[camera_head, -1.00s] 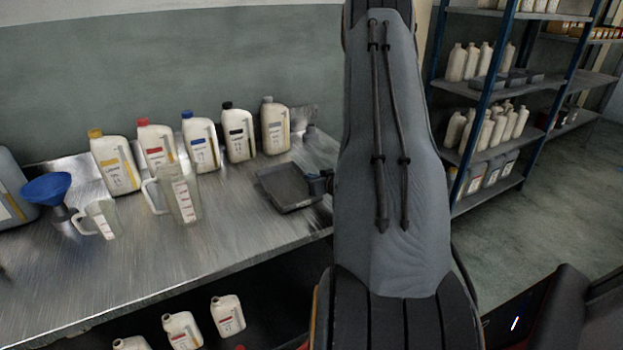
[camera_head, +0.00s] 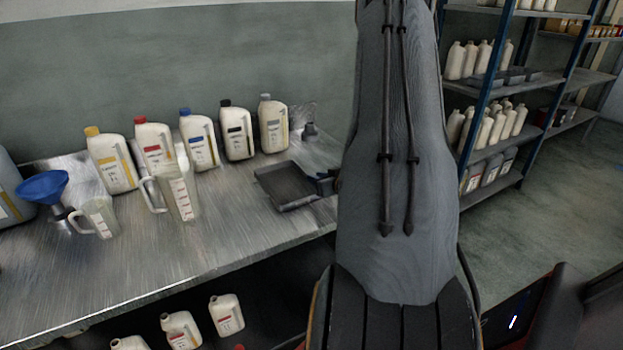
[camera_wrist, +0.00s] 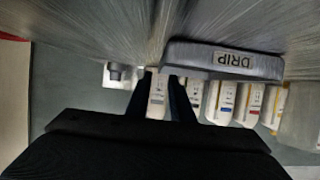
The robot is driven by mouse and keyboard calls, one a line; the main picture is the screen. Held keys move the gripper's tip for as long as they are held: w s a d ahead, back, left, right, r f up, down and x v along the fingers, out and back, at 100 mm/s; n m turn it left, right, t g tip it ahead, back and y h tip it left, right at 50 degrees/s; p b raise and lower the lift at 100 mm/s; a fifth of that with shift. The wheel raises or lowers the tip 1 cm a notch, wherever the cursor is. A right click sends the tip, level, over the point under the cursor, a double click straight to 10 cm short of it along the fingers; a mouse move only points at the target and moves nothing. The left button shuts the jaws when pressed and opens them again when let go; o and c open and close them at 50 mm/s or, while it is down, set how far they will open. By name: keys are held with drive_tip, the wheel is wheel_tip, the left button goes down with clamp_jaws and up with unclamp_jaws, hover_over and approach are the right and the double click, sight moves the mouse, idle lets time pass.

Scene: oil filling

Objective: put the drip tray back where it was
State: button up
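The dark grey drip tray (camera_head: 287,190) lies flat on the metal bench, right of the middle, in front of the grey-capped bottle. In the wrist view the tray (camera_wrist: 270,66) appears with its "DRIP" label facing the camera. My gripper (camera_head: 325,184) is at the tray's right end, partly hidden by my arm. In the wrist view my gripper (camera_wrist: 158,76) is open, with a clear gap between its fingers and nothing held. One finger overlaps the tray's end in the picture; I cannot tell whether it touches.
Several oil bottles (camera_head: 198,143) stand in a row behind the tray. Two clear measuring jugs (camera_head: 180,192) and a blue funnel (camera_head: 44,186) stand to the left. Blue-framed shelving (camera_head: 490,90) stands right. The bench front is clear.

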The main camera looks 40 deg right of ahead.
drive_tip(key=v, duration=0.6)
drive_tip(key=shift+s+a+r+b, duration=0.1)
drive_tip(key=shift+s+a+b, duration=0.05)
drive_tip(key=shift+s+b, duration=0.2)
drive_tip(key=w+a+g, duration=0.1)
drive_tip(key=a, duration=0.1)
drive_tip(key=w+a+g, duration=0.1)
drive_tip(key=a, duration=0.2)
drive_tip(key=w+a+n+g, duration=0.1)
drive_tip(key=w+a, duration=0.1)
drive_tip(key=shift+a+r, duration=0.25)
drive_tip(key=shift+a, duration=0.15)
drive_tip(key=a+g, duration=0.1)
drive_tip(key=a, duration=0.4)
drive_tip(key=a+r+g, duration=0.1)
drive_tip(key=a, duration=0.2)
drive_tip(key=shift+s+n+g+y, duration=0.25)
drive_tip(key=shift+n+g+y, duration=0.05)
drive_tip(key=shift+y, duration=0.1)
drive_tip(key=s+a+r+g+y, duration=0.1)
drive_tip(key=s+a+r+g, duration=0.1)
drive_tip(key=s+a, duration=0.5)
drive_tip(key=s+a+r+n+g+y, duration=0.1)
drive_tip(key=s+a+g, duration=0.3)
drive_tip(key=a, duration=1.2)
drive_tip(key=s+r, duration=0.1)
drive_tip(key=s, duration=0.2)
drive_tip(key=shift+s+g, duration=0.3)
drive_tip(key=shift+s, duration=0.1)
